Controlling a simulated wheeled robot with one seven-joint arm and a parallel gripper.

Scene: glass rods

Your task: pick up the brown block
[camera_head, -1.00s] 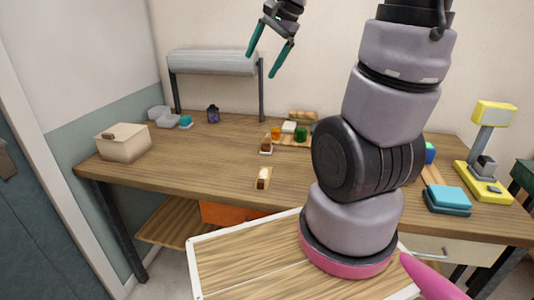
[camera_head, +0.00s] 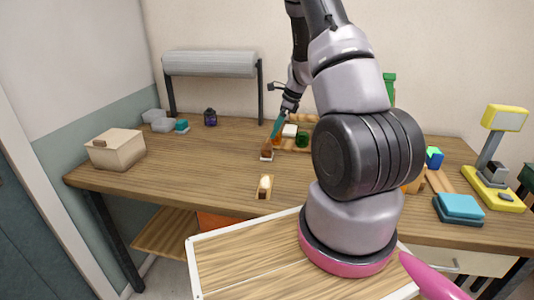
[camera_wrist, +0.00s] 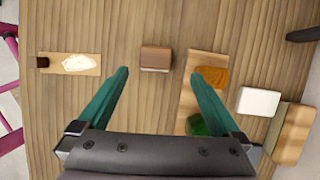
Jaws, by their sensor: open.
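The brown block (camera_wrist: 156,58) lies on the wooden table (camera_wrist: 135,25). In the head view the brown block (camera_head: 267,150) is near the middle of the table, with a pale lower edge. My gripper (camera_wrist: 158,73) is open and empty. In the wrist view its two teal fingers stand apart, with the block framed between and just beyond their tips. In the head view my gripper (camera_head: 277,127) points down above and close to the block. I cannot tell the exact height gap.
A wooden board with an orange piece (camera_wrist: 212,76) and a green piece (camera_wrist: 198,125) lies right of the block. A white block (camera_wrist: 259,101) is farther right. On the left, a small wooden board (camera_wrist: 92,72) carries a white lump and a dark piece. Bare table lies between.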

